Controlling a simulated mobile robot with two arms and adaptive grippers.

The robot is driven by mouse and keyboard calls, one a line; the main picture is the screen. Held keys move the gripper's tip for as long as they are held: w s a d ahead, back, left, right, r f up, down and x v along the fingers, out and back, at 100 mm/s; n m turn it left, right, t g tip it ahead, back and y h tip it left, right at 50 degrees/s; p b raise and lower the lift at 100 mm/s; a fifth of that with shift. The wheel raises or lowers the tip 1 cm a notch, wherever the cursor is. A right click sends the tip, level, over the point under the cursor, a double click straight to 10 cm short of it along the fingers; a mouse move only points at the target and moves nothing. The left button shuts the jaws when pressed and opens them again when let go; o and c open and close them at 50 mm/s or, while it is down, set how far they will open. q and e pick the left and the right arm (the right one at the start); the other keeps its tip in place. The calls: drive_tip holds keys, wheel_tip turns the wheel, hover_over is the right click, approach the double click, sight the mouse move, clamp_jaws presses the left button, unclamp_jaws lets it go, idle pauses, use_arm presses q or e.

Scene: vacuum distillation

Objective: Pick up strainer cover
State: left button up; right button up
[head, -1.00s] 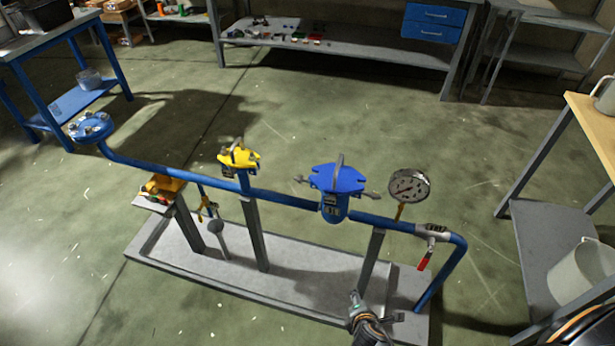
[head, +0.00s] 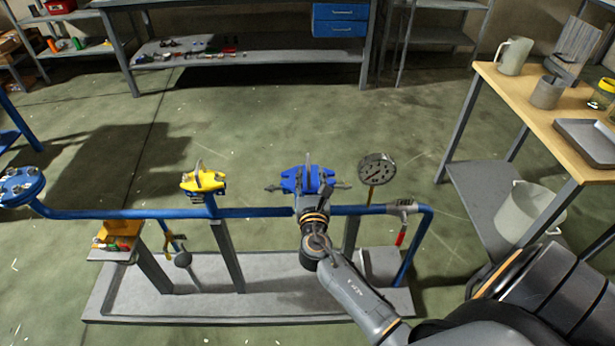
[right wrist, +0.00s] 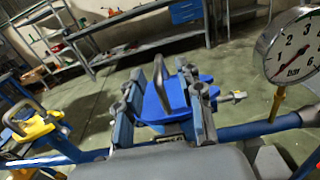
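The strainer cover is a blue plate with an upright grey loop handle (right wrist: 172,94). It sits on the blue strainer body on the pipe, right of the middle in the head view (head: 292,184). My right gripper (head: 312,202) reaches up to the strainer from below and hides the strainer body and part of the cover. In the right wrist view my right gripper (right wrist: 164,112) is open, with the cover's handle between and beyond its fingers. I cannot tell whether any finger touches the cover. My left gripper is not in view.
A pressure gauge (head: 377,169) stands close right of the strainer, and a red-handled valve (head: 402,210) is beyond it. A yellow-topped fitting (head: 203,181) rises from the blue pipe (head: 110,213) on the left. A wooden-topped table (head: 530,112) stands at the right.

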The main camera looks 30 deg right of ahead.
sight(308, 162)
drive_tip(key=x, duration=0.3)
drive_tip(key=f+x, duration=0.1)
drive_tip(key=x, duration=0.1)
drive_tip(key=shift+w, duration=0.45)
clamp_jaws()
drive_tip(key=shift+r, duration=0.15)
